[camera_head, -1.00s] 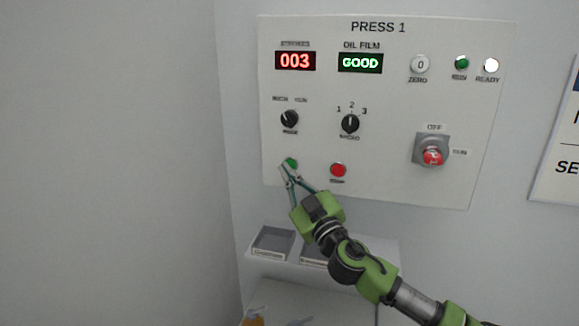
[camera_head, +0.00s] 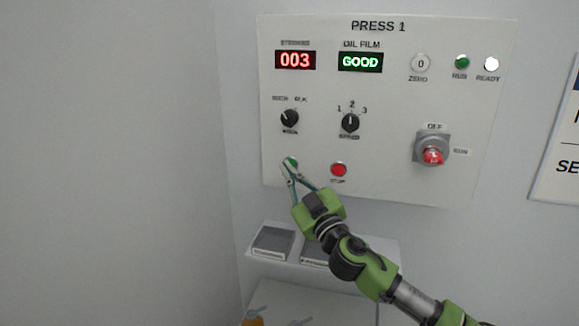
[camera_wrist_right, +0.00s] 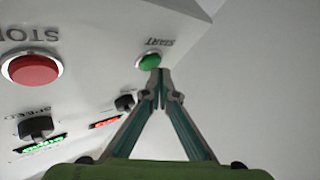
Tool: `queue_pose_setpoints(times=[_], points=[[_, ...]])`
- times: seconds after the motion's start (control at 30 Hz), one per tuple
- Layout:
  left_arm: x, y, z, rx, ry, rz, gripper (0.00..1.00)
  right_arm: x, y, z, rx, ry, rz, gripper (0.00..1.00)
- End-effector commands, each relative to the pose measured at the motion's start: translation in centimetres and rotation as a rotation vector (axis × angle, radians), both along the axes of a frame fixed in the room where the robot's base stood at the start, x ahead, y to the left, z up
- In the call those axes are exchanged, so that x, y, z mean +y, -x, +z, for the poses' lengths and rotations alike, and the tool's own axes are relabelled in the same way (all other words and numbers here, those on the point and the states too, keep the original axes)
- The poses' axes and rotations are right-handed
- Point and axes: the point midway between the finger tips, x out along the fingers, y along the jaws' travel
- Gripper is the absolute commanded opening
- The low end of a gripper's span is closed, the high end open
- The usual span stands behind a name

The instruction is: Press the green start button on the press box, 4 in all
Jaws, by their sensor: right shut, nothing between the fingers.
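The press box (camera_head: 400,100), labelled PRESS 1, is a white panel on the wall. Its strokes display (camera_head: 295,60) reads 003 in red. The green start button (camera_head: 291,161) is at its lower left, partly hidden by my right gripper. My right gripper (camera_head: 287,165) is shut and empty, its tips at the button. In the right wrist view the start button (camera_wrist_right: 150,62) sits just past the closed fingertips (camera_wrist_right: 160,74); whether they touch, I cannot tell. My left gripper is not in view.
A red stop button (camera_head: 339,169) is right of the start button. Two knobs (camera_head: 290,119) (camera_head: 350,122) and a red rotary switch (camera_head: 432,156) are on the panel. The oil film display (camera_head: 360,62) reads GOOD. Grey trays (camera_head: 272,241) stand on a shelf below.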

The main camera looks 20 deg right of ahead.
Motion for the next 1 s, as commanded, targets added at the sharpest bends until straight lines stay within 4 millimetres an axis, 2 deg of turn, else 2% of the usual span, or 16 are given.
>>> queue_pose_setpoints(times=[1.0], points=[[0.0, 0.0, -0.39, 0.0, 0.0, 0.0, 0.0, -0.55, -0.75, 0.01, 0.0, 0.0, -0.001, 0.0]])
